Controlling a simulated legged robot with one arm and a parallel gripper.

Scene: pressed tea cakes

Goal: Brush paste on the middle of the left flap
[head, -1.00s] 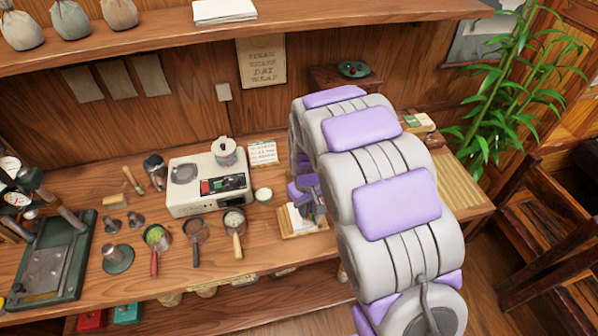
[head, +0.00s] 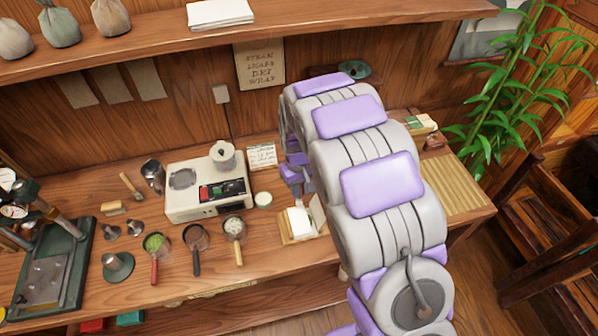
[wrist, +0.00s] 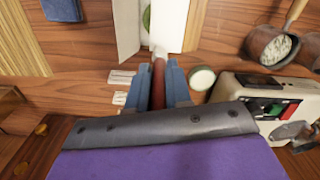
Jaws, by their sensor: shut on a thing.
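My gripper (wrist: 160,82) is shut on a brush with a reddish-brown handle (wrist: 158,84), held between its blue fingers. The brush end points at the white paper wrapper (wrist: 168,35); whether it touches is unclear. In the wrist view, a white flap (wrist: 128,28) stands out on the wrapper's left, and a bit of green (wrist: 147,18) shows beside it. In the head view, the wrapper (head: 299,222) lies on a wooden board (head: 288,239) with one flap (head: 317,211) raised at its right. My gripper (head: 293,172) is just behind it, partly hidden by my arm.
A small round white-topped pot (head: 264,199) stands left of the board. A cream scale-like machine (head: 208,190) is farther left, with several handled strainers (head: 234,228) in front. A slatted mat (head: 447,185) lies at the right. A shelf (head: 250,30) overhangs the back.

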